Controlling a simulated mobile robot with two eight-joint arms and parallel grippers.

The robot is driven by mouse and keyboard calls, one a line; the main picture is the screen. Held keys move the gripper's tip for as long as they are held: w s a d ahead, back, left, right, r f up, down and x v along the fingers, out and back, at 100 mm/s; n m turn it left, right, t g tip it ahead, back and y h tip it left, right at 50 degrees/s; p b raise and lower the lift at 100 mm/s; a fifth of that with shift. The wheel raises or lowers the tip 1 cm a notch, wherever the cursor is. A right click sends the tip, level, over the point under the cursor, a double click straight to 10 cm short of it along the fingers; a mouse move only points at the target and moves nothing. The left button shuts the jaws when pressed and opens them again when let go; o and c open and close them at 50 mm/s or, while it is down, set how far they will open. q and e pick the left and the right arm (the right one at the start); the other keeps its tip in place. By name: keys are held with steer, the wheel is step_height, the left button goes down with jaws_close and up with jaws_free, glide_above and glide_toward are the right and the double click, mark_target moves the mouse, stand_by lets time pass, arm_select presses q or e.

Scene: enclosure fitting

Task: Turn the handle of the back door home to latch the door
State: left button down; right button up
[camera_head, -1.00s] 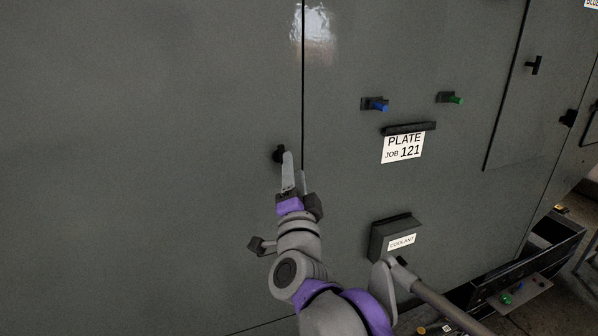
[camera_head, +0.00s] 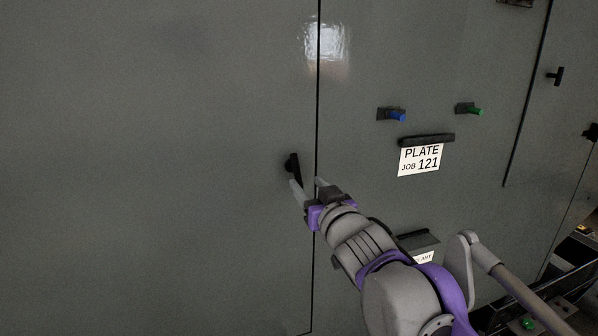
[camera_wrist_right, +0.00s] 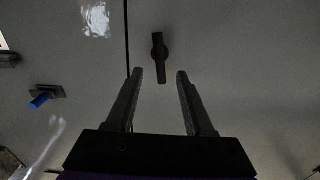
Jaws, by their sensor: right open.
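The back door is the large grey panel (camera_head: 150,200) left of the dark vertical seam. Its black handle (camera_head: 292,165) sits near the seam, its bar hanging downward with a slight tilt. My right gripper (camera_head: 306,184) is open at the handle, its two fingers just below it. In the right wrist view the handle (camera_wrist_right: 160,55) points toward the gripper (camera_wrist_right: 160,74), and its bar's end lies between the spread fingertips. I cannot tell whether either finger touches it. My left gripper is not in view.
Right of the seam are a blue knob (camera_head: 397,115), a green knob (camera_head: 475,110) and a "PLATE JOB 121" card (camera_head: 420,160) under a black bar. A coolant box (camera_head: 418,240) is partly behind my right arm. Another door handle (camera_head: 555,75) is at far right.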

mark_target(298, 173)
steer(key=p+x, duration=0.1)
steer(key=x, duration=0.6)
steer(key=shift+w, duration=0.3)
